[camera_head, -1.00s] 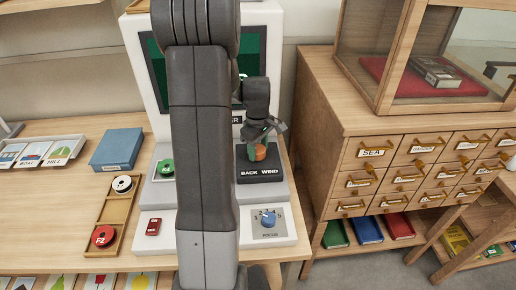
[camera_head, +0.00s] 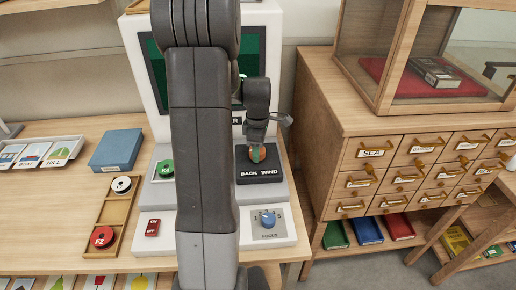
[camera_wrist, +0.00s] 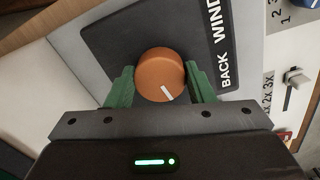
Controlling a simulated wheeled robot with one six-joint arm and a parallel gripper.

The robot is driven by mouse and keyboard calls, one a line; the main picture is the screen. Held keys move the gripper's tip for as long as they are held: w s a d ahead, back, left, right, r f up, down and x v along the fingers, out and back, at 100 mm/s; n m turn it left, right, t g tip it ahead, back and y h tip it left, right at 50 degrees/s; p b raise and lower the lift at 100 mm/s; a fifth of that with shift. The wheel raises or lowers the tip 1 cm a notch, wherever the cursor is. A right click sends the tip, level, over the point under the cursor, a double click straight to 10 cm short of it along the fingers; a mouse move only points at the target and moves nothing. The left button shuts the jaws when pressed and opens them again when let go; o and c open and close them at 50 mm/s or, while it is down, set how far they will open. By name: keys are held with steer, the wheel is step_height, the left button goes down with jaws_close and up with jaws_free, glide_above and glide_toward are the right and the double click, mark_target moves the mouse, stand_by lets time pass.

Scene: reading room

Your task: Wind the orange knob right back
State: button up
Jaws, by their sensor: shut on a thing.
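The orange knob (camera_wrist: 158,72) stands on a black plate (camera_wrist: 100,38) lettered BACK WIND. A white pointer line shows on the knob's top, at its lower right in the wrist view. My gripper (camera_wrist: 160,86) has its green fingers on both sides of the knob, shut on it. In the head view the knob (camera_head: 257,154) is partly hidden by the gripper (camera_head: 256,143). The lettered front of the plate (camera_head: 262,173) shows there below the knob.
The reader's base also bears a blue FOCUS knob (camera_head: 267,219), a green knob (camera_head: 166,168) and a red switch (camera_head: 153,227). A reel tray (camera_head: 117,212) and a blue box (camera_head: 117,149) lie to the left. A drawer cabinet (camera_head: 318,150) stands close on the right.

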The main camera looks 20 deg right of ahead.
steer(key=o, duration=1)
steer(key=shift+c, duration=0.2)
step_height(320, 180, up, 14)
steer(key=shift+s+f, duration=0.1)
steer(key=shift+f, duration=0.1)
step_height(320, 180, down, 14)
steer(key=shift+r, duration=0.15)
stand_by(0.4)
